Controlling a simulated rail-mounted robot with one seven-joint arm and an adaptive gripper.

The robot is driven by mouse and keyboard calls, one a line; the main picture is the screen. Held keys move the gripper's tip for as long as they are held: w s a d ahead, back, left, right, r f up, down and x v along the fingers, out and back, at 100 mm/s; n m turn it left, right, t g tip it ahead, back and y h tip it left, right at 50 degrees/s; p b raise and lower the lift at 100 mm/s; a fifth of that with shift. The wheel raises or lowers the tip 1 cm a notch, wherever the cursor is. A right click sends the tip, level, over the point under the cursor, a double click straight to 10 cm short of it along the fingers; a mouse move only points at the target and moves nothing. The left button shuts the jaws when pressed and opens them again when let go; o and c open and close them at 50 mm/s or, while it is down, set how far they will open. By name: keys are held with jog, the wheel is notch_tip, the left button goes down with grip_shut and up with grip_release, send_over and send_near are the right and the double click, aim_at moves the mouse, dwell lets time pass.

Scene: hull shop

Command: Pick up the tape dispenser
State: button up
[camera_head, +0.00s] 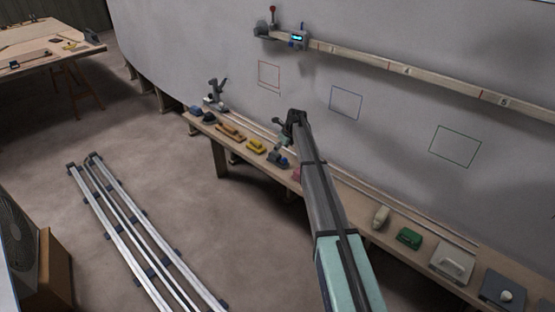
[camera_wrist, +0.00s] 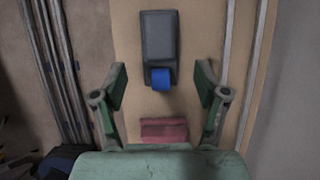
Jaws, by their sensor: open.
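The tape dispenser (camera_wrist: 158,38) is a dark grey block with a blue roll at its near end. It lies on the narrow wooden bench (camera_wrist: 126,33), and in the head view it is the small dark and blue thing (camera_head: 278,160) below my gripper. My gripper (camera_wrist: 160,80) is open, with one green finger on each side and nothing held. The dispenser's blue end lies between the fingertips in the wrist view, with gaps at both sides. My gripper also shows in the head view (camera_head: 284,141), small and partly hidden by my arm.
A pink block (camera_wrist: 164,130) lies close to the dispenser on the bench. A yellow tool (camera_head: 255,146) and a wooden one (camera_head: 230,132) lie to its left. A green block (camera_head: 408,238) and others lie to the right. The hull wall (camera_head: 200,50) rises behind.

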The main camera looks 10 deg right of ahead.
aim_at(278, 155)
jog(key=shift+p+x, duration=0.65)
jog(key=shift+x, duration=2.55)
jog(key=c, duration=1.3)
